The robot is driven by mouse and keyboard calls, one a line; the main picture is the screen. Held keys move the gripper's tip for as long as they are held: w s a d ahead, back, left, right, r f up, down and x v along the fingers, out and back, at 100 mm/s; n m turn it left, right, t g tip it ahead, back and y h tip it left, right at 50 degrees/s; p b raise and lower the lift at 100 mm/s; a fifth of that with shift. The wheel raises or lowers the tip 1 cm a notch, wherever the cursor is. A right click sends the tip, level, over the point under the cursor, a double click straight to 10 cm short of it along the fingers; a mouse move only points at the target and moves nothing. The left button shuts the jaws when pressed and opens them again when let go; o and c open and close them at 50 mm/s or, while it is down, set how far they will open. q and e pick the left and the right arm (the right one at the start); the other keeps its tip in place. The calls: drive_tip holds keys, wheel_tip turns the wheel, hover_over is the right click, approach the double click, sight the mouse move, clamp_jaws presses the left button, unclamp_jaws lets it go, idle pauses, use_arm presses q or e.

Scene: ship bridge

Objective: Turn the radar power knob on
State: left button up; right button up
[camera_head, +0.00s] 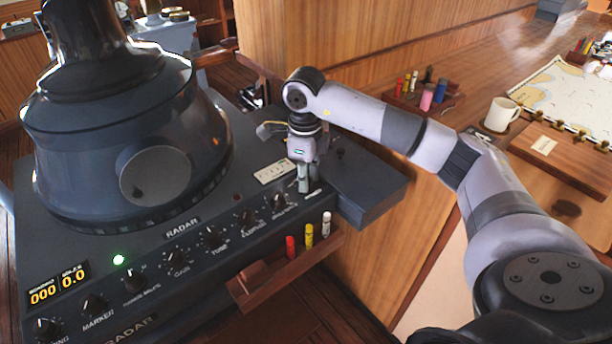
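The dark radar console (70,230) fills the left, with a row of black knobs along its sloped front. Legible labels include RADAR, MARKER, GAIN and TUNE. My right gripper (304,188) points down at the right end of this row, its fingertips at the panel just right of the last clearly visible knob (278,201). The fingers look close together, but whether they hold a knob is hidden. I cannot make out a power label. My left gripper is not in view.
A wooden tray (262,283) with red, yellow and white markers juts out below the console's right end. The large radar hood (120,120) stands left of my gripper. A wooden pillar (275,45) rises behind. A white mug (501,114) and a chart (565,95) lie on the right desk.

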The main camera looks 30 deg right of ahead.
drive_tip(key=o, duration=0.4)
drive_tip(key=shift+o, duration=0.2)
drive_tip(key=shift+r, duration=0.1)
wheel_tip(320, 180, up, 12)
drive_tip(key=shift+s+a, duration=0.15)
drive_tip(key=shift+a, duration=0.05)
idle(0.7)
